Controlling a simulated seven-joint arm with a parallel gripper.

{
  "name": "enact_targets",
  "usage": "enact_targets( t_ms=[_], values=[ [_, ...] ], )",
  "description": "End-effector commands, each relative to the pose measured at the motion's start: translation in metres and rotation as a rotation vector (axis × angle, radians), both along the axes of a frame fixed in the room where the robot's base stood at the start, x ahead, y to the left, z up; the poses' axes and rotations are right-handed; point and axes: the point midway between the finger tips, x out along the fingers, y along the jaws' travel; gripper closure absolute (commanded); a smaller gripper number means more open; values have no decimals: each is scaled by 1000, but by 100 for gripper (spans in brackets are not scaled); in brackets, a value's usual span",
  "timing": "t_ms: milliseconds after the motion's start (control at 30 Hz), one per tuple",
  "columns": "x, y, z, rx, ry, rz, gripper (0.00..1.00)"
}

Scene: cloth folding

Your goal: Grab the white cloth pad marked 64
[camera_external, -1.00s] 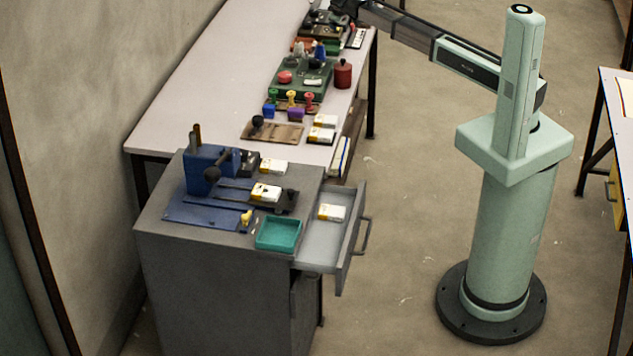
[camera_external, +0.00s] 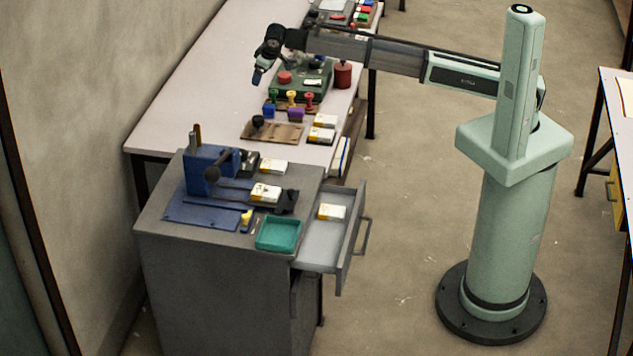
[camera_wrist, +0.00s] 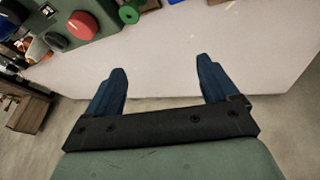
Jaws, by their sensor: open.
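My gripper (camera_external: 258,76) is open and empty above the pale table, left of the dark green case. Its two blue fingers stand apart in the wrist view (camera_wrist: 158,65), with only bare tabletop between and beyond them. I cannot make out a cloth pad marked 64. A small white piece (camera_external: 313,82) lies on the green case, but its marking is too small to read. Several white-and-yellow packs show: two on the table (camera_external: 325,120) (camera_external: 321,135), two on the grey cabinet (camera_external: 273,166) (camera_external: 265,192), one in the open drawer (camera_external: 332,212). Their markings are unreadable.
Coloured stamps (camera_external: 291,98) and a wooden board (camera_external: 272,133) lie on the near half of the table (camera_external: 190,115). A red canister (camera_external: 343,75) stands by the right edge. A blue press (camera_external: 205,170) and teal tray (camera_external: 278,233) sit on the cabinet. The table's left side is clear.

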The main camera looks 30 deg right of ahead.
Motion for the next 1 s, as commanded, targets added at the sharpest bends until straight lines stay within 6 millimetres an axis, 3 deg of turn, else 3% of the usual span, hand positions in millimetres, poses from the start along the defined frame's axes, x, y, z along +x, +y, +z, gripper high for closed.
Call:
enact_targets(
  t_ms=[33, 200, 500, 800, 900, 1000],
  values=[
    [-23, 24, 3, 11, 15, 15, 13],
    [-100, 86, 10, 38, 76, 51, 13],
    [-251, 173, 25, 64, 187, 116, 13],
    [-405, 226, 40, 57, 293, 176, 13],
    [-440, 233, 44, 52, 317, 189, 13],
    [-464, 237, 47, 47, 333, 198, 13]
  ],
)
